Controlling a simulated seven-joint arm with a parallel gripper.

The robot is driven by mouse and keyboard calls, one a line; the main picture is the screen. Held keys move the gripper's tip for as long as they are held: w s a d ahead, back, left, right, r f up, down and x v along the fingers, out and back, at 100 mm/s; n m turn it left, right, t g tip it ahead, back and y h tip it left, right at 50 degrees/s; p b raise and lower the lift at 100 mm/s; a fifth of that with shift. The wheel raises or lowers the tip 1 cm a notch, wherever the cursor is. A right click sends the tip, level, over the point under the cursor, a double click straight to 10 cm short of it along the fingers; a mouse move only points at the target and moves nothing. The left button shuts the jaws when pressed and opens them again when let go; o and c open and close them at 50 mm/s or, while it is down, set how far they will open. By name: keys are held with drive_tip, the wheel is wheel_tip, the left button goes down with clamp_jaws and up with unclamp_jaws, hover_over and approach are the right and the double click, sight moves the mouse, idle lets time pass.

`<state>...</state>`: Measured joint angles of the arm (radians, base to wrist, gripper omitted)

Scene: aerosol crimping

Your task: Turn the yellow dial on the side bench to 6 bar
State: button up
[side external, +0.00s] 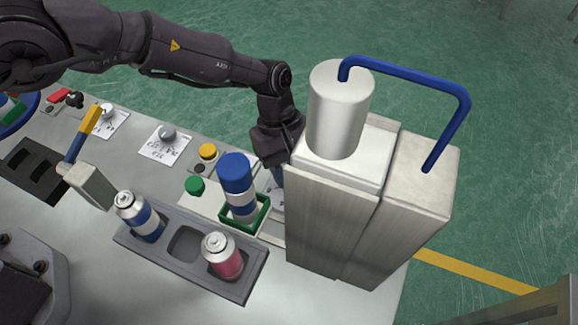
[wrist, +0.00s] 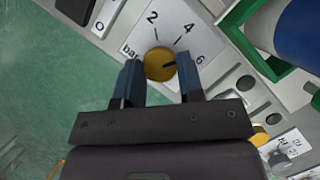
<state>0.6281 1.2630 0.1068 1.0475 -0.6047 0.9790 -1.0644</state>
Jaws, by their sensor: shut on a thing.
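The yellow dial (wrist: 155,72) sits on a white scale plate (wrist: 135,40) marked 2, 4, 6 and "bar" in the wrist view. Its dark pointer mark faces right, roughly toward the 6. My gripper (wrist: 158,60) has one blue-grey finger on each side of the dial and is shut on it. In the side external view my gripper (side external: 277,175) reaches down behind the crimping machine (side external: 330,220), which hides the dial and most of the fingers.
A blue-capped can (side external: 236,175) stands in a green holder (side external: 262,215) close left of my gripper. A grey tray (side external: 185,262) holds two cans. A yellow button (side external: 207,151), a green button (side external: 195,185) and a grey knob (side external: 168,133) lie further left. A blue pipe (side external: 455,120) arches over the machine.

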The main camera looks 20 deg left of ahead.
drive_tip(key=shift+w+d+m+g+y, duration=0.1)
drive_tip(key=shift+m+g+y, duration=0.25)
drive_tip(key=shift+m, duration=0.75)
drive_tip(key=shift+w+m+g+y, duration=0.1)
drive_tip(key=shift+m+g+y, duration=0.2)
drive_tip(key=shift+m, duration=0.8)
drive_tip(key=shift+s, duration=0.1)
drive_tip(key=o, duration=0.9)
drive_tip(key=v, duration=1.3)
